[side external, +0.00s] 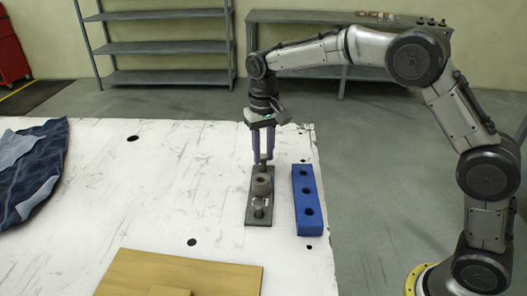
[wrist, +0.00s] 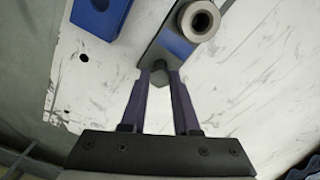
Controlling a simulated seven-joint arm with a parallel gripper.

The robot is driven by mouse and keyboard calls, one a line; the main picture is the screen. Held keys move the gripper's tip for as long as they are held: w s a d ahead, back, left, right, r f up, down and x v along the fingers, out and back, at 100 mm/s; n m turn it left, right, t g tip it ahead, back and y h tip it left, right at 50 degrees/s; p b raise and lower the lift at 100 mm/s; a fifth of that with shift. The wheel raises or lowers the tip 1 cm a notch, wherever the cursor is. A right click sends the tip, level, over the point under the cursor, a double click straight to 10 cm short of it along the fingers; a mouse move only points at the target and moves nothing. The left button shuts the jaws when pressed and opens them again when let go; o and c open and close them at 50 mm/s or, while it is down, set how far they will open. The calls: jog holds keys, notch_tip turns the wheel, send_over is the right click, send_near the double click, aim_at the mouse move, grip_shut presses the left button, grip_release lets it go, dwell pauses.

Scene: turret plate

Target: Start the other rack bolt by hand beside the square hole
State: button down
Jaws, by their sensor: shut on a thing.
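The dark turret plate (side external: 256,222) lies lengthwise on the white table, and it also shows in the wrist view (wrist: 176,43). A grey round post with a hole in its top (side external: 262,185) stands mid-plate; the wrist view shows its open top (wrist: 198,20). A grey bolt (side external: 259,208) stands upright at the plate's near end. My gripper (side external: 263,158) points down over the plate's far end, shut on a bolt that is mostly hidden between the fingers (wrist: 159,72). I cannot tell whether the held bolt's tip is in a hole. The square hole cannot be made out.
A blue rack (side external: 307,203) with several empty-looking holes stands close to the right of the plate, near the table's right edge. A wooden board (side external: 190,272) lies at the front and dark blue cloth (side external: 35,170) at the left. The table between is clear.

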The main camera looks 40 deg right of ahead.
jog(key=shift+f+m, duration=0.2)
jog(key=shift+m, duration=0.3)
jog(key=shift+f+m, duration=0.1)
jog(key=shift+m, duration=1.6)
jog(key=m, duration=0.2)
jog(key=shift+m, duration=0.4)
jog(key=m, duration=0.4)
jog(key=shift+f, duration=0.15)
jog(key=m, duration=0.5)
jog(key=c, duration=1)
grip_release()
jog(key=shift+o, duration=0.6)
